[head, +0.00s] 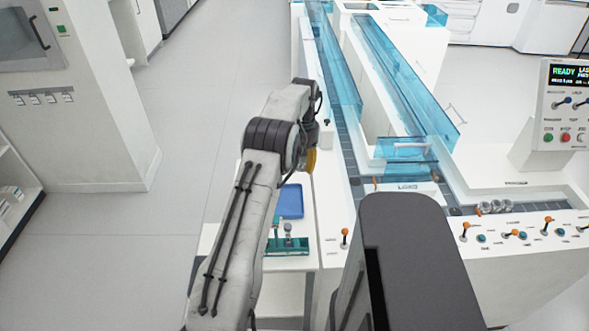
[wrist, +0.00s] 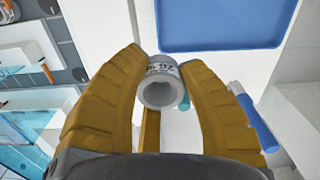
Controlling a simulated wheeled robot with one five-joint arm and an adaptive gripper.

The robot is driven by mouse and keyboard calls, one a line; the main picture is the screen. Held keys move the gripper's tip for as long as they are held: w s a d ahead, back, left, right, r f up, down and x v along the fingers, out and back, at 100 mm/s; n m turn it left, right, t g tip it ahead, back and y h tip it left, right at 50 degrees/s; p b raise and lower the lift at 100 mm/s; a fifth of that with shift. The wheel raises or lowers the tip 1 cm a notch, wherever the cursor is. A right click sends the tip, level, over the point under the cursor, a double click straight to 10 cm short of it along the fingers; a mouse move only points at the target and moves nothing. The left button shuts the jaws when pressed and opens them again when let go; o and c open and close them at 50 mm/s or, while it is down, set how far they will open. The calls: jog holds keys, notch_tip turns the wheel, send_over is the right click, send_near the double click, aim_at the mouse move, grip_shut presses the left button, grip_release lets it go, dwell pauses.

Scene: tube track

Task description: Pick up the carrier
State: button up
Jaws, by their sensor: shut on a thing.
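The carrier (wrist: 160,88) is a short grey-white hollow cylinder with dark lettering on its side. In the head view only a bit of yellow finger of my gripper (head: 311,161) shows below the wrist, above the left side counter; the carrier is hidden there by my arm.
A blue tray (head: 291,203) lies on the side counter, with a teal rack (head: 289,246) in front of it. The blue-walled track (head: 344,70) runs along the right. A control panel (head: 565,105) stands far right.

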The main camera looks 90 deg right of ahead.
aim_at(305, 160)
jog(key=shift+s+d+r, duration=0.15)
jog(key=shift+s+r, duration=0.2)
jog(key=shift+s, duration=0.05)
jog(key=shift+r+p, duration=0.4)
jog(key=shift+p, duration=0.15)
jog(key=shift+r+p, duration=2.05)
jog(key=shift+p, duration=0.15)
